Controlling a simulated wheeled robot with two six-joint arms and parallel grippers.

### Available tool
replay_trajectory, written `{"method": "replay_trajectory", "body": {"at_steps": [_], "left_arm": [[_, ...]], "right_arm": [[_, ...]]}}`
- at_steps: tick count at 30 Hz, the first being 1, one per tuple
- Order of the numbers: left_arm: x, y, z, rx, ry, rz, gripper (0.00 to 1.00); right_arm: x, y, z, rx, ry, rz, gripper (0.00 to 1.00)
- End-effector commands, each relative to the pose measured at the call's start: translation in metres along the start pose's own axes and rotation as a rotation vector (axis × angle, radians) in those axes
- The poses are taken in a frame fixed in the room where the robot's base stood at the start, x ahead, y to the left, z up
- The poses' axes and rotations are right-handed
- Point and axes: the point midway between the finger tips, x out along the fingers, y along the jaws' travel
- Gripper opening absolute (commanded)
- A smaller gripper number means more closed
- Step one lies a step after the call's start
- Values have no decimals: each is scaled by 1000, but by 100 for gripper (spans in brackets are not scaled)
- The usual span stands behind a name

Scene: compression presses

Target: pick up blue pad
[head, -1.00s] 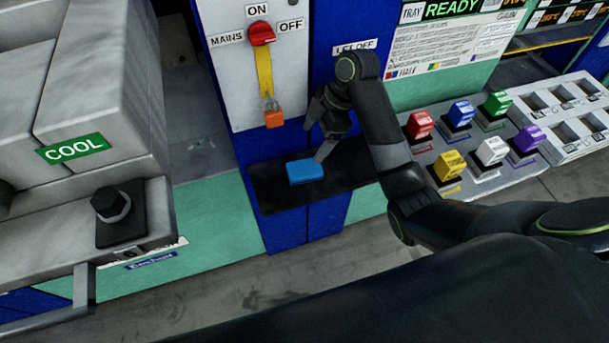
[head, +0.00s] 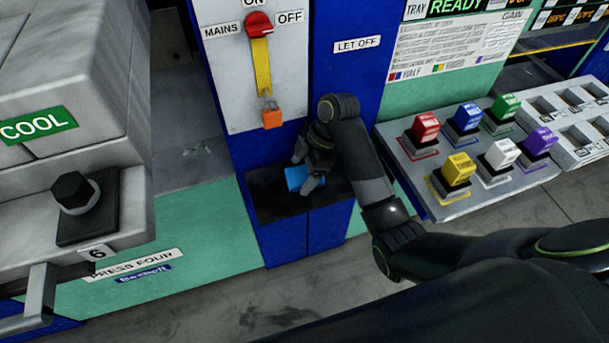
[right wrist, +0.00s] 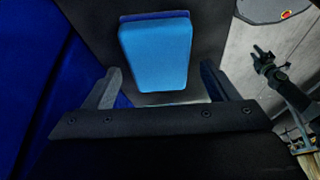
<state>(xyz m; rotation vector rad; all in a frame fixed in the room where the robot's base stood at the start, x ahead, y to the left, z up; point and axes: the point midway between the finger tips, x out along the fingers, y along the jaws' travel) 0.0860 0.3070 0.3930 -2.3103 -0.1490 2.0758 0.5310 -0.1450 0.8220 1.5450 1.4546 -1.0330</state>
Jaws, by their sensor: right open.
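The blue pad (head: 297,178) lies on a dark shelf (head: 268,208) below the mains switch panel. My right gripper (head: 306,168) is over the pad, open, with one finger on the far side and one on the near right side. In the right wrist view the pad (right wrist: 155,52) shows just ahead of and between the two spread fingers (right wrist: 160,84). I cannot tell if the fingers touch it. A dark arm end, apparently my left gripper (right wrist: 266,60), shows small at the right of that view; its jaws are too small to read.
A red mains switch (head: 259,25) and an orange padlock (head: 271,117) are above the shelf. A sloped panel (head: 440,203) with several coloured blocks stands right of my arm. A grey press labelled COOL (head: 75,85) stands at the left. Floor is clear in front.

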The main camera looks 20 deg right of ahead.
Motion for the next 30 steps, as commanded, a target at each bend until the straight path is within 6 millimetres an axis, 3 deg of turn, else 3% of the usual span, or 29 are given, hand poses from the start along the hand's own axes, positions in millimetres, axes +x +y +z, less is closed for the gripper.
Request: {"method": "replay_trajectory", "body": {"at_steps": [30], "left_arm": [[-4, 0, 0, 0, 0, 0, 36]], "right_arm": [[8, 0, 2, 0, 0, 0, 80]]}}
